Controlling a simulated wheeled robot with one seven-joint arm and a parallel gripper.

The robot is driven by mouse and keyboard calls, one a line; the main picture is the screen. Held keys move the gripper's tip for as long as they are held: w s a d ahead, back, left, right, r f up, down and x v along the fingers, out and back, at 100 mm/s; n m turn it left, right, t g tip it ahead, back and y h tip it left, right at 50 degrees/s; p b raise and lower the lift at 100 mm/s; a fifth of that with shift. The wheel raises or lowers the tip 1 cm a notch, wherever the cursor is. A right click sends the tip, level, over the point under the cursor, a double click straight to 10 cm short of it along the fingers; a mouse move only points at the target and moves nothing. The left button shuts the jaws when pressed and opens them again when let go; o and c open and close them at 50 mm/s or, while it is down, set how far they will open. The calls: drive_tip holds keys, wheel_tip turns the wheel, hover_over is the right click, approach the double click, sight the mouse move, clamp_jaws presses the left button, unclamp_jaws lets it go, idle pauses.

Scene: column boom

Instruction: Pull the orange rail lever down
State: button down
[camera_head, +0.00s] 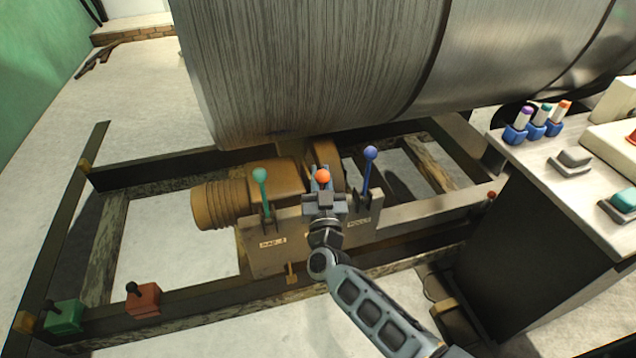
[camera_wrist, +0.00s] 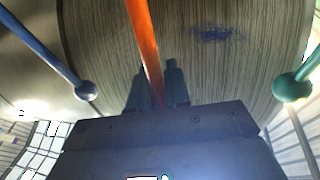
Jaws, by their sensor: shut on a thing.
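The orange rail lever's ball knob (camera_head: 323,176) shows just above my gripper (camera_head: 322,190) in the head view, between two other levers. In the wrist view the orange lever shaft (camera_wrist: 144,40) runs down from the top edge to between the two dark fingers of my gripper (camera_wrist: 158,88). The fingers are shut on the lever. The lower part of the lever is hidden behind my gripper in the head view. The lever stands about upright there, though its exact tilt is hard to tell.
A green-knobbed lever (camera_head: 261,180) stands close on the left and a blue-knobbed lever (camera_head: 369,160) close on the right, both on the lever panel (camera_head: 290,245). A large metal roll (camera_head: 330,60) hangs behind. A control desk (camera_head: 530,175) stands at the right.

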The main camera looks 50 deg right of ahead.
drive_tip(key=s+a+f+m+t+h+b, duration=0.3)
drive_tip(key=s+h+b, duration=0.3)
drive_tip(key=b, duration=1.1)
drive_tip(key=shift+a+f+h, duration=0.3)
drive_tip(key=shift+a, duration=0.3)
drive_tip(key=shift+s+b, duration=0.1)
drive_tip(key=shift+b, duration=0.3)
drive_tip(key=c, duration=1.2)
unclamp_jaws()
drive_tip(key=shift+o, duration=0.2)
drive_tip(key=v, duration=0.8)
drive_tip(key=shift+b, duration=0.3)
